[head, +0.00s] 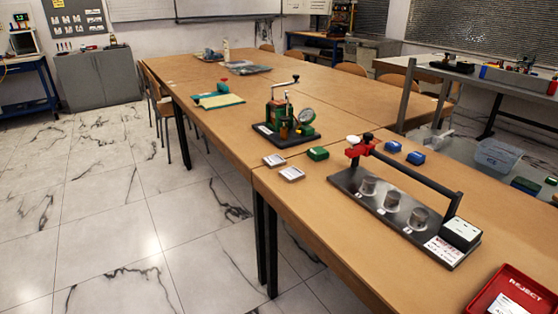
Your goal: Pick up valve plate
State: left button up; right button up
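I cannot tell for certain which thing is the valve plate. Two small flat pale squares, one grey-white piece (275,160) and another (292,174), lie near the left edge of the near table. A black base plate (343,181) lies to their right, carrying several grey metal cylinders (392,199) in a row. A dark bar with a red clamp (361,148) spans above it. A green pump-like rig with a round gauge (306,116) stands on a black base further back. Neither of my grippers shows in the head view.
A green box (318,153) and blue boxes (416,157) sit near the black base plate. A red REJECT tray (512,291) lies at the near right. The wooden table (330,235) is bare along its near left edge. A teal mat (218,101) lies further back.

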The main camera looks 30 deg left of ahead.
aim_at(274, 162)
jog(key=z, duration=0.05)
jog(key=k, duration=0.45)
jog(key=u, duration=1.25)
jog(key=i, duration=1.1)
jog(key=u, duration=0.5)
